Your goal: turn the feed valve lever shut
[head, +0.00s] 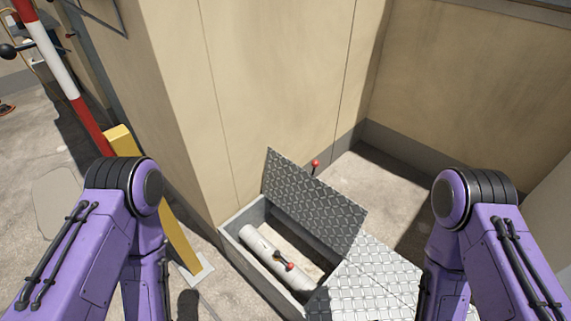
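An open pit box (232,235) with a pale rim sits in the ground against the wall corner. A light grey pipe (262,250) lies inside it. A short dark lever with a red knob (290,267) sits on the pipe, near its lower right end. A second red knob on a dark stem (315,163) shows above the raised cover plate; its base is hidden. I cannot tell which one is the feed valve lever. My two purple arms flank the box, left and right. Neither gripper can be made out; both arms run down out of the picture.
A tread-plate cover (310,200) stands tilted over the box's back side. Another tread plate (375,280) lies at the right. A yellow post (180,235) and a red-and-white striped pole (55,60) stand at left. Beige walls (280,80) close off the back.

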